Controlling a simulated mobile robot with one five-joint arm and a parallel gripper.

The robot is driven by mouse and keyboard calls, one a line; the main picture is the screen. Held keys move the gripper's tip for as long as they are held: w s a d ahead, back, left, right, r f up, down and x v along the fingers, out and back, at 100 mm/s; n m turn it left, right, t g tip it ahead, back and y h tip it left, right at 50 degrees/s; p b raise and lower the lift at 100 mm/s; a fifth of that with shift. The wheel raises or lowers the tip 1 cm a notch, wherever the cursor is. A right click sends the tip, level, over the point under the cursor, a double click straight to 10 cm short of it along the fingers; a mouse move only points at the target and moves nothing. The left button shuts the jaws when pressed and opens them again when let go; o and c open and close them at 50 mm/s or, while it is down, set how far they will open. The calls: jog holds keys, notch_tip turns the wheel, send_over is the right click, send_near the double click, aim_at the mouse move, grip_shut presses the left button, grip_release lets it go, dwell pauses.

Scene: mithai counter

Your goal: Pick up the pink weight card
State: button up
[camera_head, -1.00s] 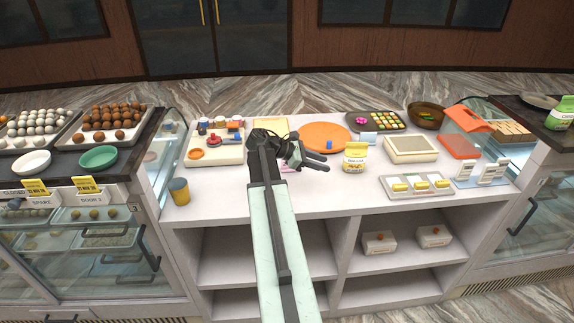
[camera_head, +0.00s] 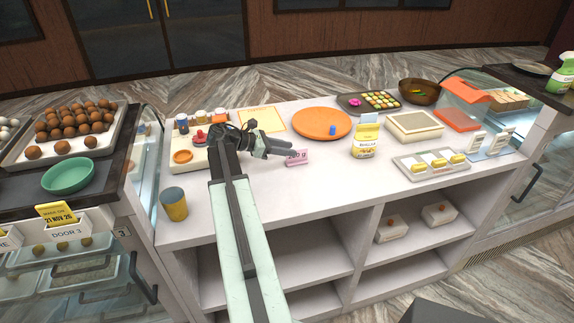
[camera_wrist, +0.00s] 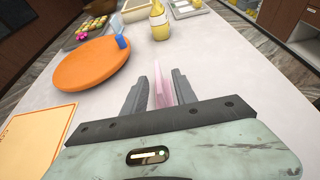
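The pink weight card (camera_head: 297,158), marked "200 g", stands on the white counter in the head view. My gripper (camera_head: 285,149) is low over the counter with its fingers reaching toward the card's left side. In the wrist view the pink card (camera_wrist: 163,84) shows nearly edge-on between the two fingers of my gripper (camera_wrist: 160,90). The fingers are apart. A gap shows on the left of the card, and the right finger is close to it; I cannot tell whether they touch.
An orange round board (camera_head: 322,124) with a small blue object (camera_head: 332,130) lies behind the card. A bordered sheet (camera_head: 262,120) lies behind my gripper. A yellow-grey cup (camera_head: 174,204) stands at the front left.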

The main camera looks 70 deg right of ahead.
aim_at(304, 159)
jog(key=shift+w+f, duration=0.35)
jog(key=shift+f, duration=0.3)
jog(key=shift+b+x, duration=1.85)
jog(key=shift+x, duration=2.15)
grip_shut()
